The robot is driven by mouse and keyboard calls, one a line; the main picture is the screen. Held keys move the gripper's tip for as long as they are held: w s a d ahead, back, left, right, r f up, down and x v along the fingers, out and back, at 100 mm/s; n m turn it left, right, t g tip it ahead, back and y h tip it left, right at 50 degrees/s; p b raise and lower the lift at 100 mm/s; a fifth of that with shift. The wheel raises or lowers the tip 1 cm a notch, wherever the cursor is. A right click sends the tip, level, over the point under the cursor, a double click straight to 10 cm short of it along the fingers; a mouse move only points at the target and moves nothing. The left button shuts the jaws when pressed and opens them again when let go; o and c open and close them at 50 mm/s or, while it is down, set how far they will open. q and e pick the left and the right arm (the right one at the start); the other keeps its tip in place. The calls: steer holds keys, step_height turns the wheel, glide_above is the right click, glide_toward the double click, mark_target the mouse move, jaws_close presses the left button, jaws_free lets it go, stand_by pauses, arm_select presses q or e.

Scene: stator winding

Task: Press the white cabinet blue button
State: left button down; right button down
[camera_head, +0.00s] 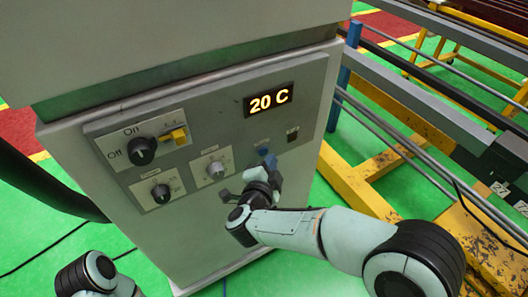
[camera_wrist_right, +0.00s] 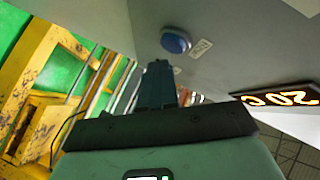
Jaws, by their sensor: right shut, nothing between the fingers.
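The white cabinet (camera_head: 215,105) stands in the middle of the head view, with a control panel on its front. Its blue button (camera_head: 263,152) shows on the panel below the display, partly covered by my right gripper (camera_head: 268,164). The button (camera_wrist_right: 175,41) shows clearly in the right wrist view as a round blue cap in a pale ring. The right gripper (camera_wrist_right: 158,72) is shut and empty. Its tips are close to the button, and a gap shows between them in the wrist view. My left gripper is out of view; only part of my left arm shows.
A yellow metal frame (camera_head: 365,178) with rails stands close to the cabinet's right side. The floor is green.

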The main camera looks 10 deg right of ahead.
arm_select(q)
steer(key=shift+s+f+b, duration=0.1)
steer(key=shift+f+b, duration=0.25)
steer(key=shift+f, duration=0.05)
arm_select(e)
steer(key=s, duration=0.1)
steer(key=s+d, duration=0.1)
steer(key=s, duration=0.2)
steer(key=shift+s+d, duration=0.35)
